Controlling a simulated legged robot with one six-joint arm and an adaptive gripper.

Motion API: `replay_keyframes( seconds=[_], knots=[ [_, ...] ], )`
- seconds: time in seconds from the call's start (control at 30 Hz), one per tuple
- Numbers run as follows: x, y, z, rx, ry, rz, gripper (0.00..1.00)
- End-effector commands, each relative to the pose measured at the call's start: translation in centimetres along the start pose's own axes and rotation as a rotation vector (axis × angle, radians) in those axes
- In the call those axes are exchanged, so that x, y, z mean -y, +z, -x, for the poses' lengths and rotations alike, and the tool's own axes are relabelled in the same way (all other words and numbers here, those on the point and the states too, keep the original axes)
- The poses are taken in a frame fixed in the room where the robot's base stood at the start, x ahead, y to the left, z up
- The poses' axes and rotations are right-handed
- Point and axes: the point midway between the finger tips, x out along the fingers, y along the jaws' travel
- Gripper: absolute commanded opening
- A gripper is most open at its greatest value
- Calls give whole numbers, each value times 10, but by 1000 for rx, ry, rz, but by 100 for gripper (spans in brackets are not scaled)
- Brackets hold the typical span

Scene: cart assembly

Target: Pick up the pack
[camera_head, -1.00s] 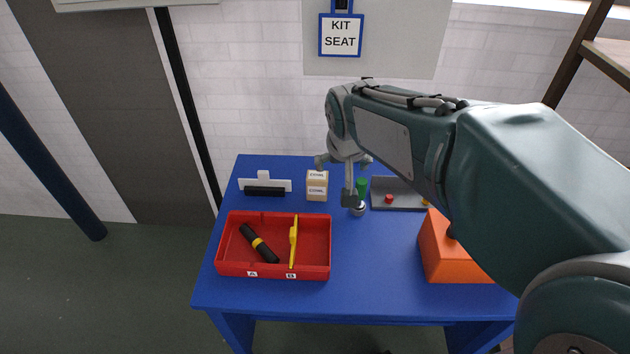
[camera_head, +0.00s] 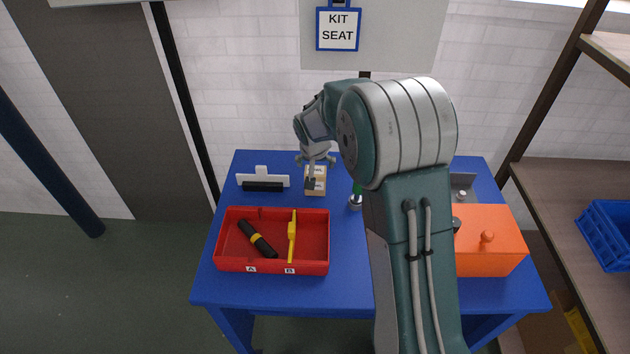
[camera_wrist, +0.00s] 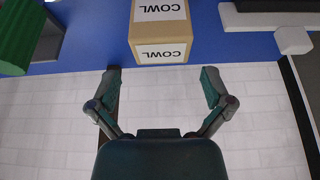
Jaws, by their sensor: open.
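A small tan box (camera_head: 319,188) with white labels stands at the back of the blue table, partly hidden by my gripper. In the wrist view the box (camera_wrist: 158,20) shows upside down, with COWL on two faces. No other thing in view is marked as a pack. My gripper (camera_head: 315,172) is over the box in the head view. In the wrist view my gripper (camera_wrist: 160,78) is open and empty, its fingers spread wider than the box. The box lies ahead of the fingertips, roughly centred, and not between them.
A white-and-black piece (camera_head: 263,181) stands left of the box. A green-topped item (camera_head: 356,198) stands right. An orange box (camera_head: 490,240) sits at the table's right.

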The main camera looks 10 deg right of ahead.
Motion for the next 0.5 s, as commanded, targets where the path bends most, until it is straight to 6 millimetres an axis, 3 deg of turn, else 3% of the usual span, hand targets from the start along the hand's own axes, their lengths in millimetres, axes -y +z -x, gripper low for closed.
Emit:
replay_keyframes(
  seconds=[0.5],
  knots=[
    [2, 2, -61, 0, 0, 0, 100]
  ],
)
